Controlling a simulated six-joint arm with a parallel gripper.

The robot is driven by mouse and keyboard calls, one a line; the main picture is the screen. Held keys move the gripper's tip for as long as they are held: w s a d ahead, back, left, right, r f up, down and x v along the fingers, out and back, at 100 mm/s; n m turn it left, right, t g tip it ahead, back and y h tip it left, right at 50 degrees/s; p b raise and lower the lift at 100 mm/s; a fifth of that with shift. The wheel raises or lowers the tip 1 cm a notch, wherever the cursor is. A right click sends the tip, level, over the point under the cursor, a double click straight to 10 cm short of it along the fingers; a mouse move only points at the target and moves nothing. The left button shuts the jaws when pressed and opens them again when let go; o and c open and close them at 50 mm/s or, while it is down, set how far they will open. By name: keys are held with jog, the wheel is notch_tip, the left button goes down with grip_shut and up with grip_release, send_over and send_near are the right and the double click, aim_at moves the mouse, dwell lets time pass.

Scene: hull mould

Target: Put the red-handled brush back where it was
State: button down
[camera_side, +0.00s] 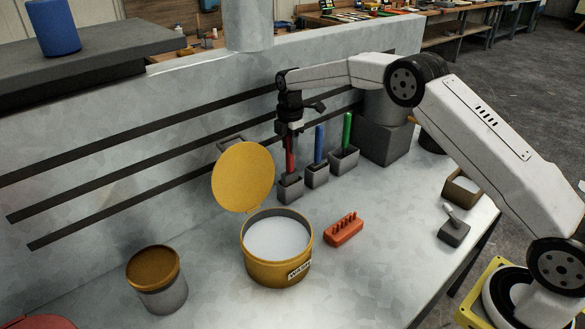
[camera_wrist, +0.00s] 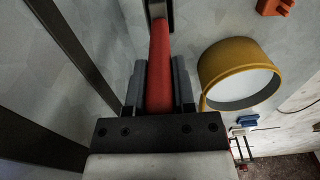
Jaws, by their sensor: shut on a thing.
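The red-handled brush (camera_side: 290,160) stands upright with its lower end in or at the leftmost grey holder (camera_side: 290,189) against the wall. My gripper (camera_side: 289,138) is above that holder and shut on the red handle. In the wrist view the red handle (camera_wrist: 160,62) runs between the two fingers of my gripper (camera_wrist: 158,85). Its bristle end is hidden by the holder, so I cannot tell whether it touches the bottom.
A blue-handled brush (camera_side: 319,144) and a green-handled brush (camera_side: 347,132) stand in holders to the right. An open yellow wash bucket (camera_side: 276,268) is in front, its lid (camera_side: 243,177) raised. An orange block (camera_side: 343,230) lies right of the bucket.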

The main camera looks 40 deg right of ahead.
jog(key=shift+f, duration=0.95)
jog(key=shift+c, duration=2.2)
grip_release()
notch_tip(320, 180, up, 12)
jog(key=shift+d+r, duration=0.1)
jog(key=shift+r, duration=0.05)
